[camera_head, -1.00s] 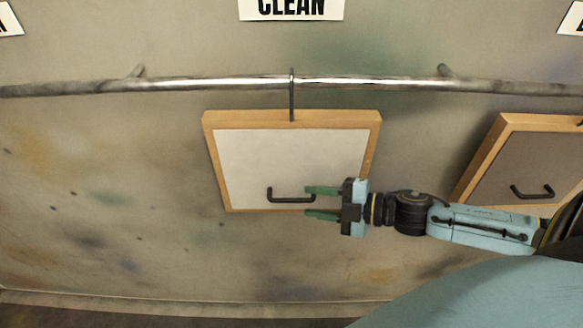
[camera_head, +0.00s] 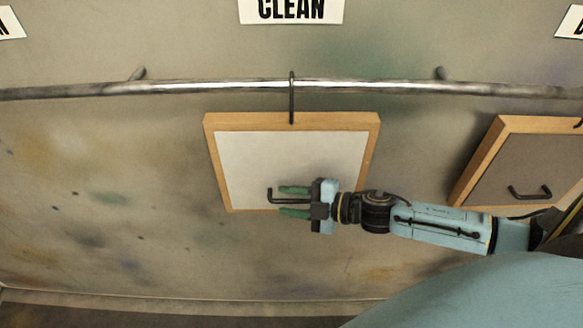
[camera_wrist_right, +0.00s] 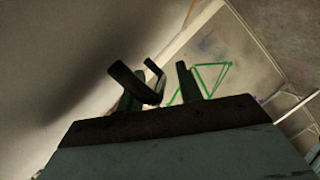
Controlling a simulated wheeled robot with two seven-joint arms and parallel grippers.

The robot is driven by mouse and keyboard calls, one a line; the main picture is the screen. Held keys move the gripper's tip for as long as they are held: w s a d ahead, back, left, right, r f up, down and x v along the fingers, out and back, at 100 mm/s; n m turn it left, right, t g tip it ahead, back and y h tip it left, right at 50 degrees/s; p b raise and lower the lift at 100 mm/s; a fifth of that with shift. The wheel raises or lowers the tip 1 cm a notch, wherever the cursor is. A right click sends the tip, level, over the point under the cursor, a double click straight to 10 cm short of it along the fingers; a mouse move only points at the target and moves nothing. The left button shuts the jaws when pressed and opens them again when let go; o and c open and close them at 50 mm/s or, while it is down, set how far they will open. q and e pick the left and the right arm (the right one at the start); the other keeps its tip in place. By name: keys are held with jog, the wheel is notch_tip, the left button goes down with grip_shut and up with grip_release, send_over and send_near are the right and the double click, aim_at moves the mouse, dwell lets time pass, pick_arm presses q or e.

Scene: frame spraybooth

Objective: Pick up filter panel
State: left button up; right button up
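The filter panel (camera_head: 262,150), a pale sheet in a wooden frame, hangs by a hook (camera_head: 292,100) from the rail under the "CLEAN" sign. Its black handle (camera_head: 270,195) is low on the face. My right gripper (camera_head: 281,201) is open, with one green finger above and one below the handle's right part, which is hidden. In the right wrist view the handle (camera_wrist_right: 135,84) shows close to the fingers (camera_wrist_right: 160,88). I cannot tell whether they touch it. My left gripper is not in view.
A metal rail (camera_head: 210,87) runs across the wall above the panel. A second, grey-faced panel (camera_head: 530,165) with a handle hangs at the right, behind my right arm. The wall to the left of the panel is clear.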

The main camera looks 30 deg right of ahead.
grip_shut()
dwell(0.4)
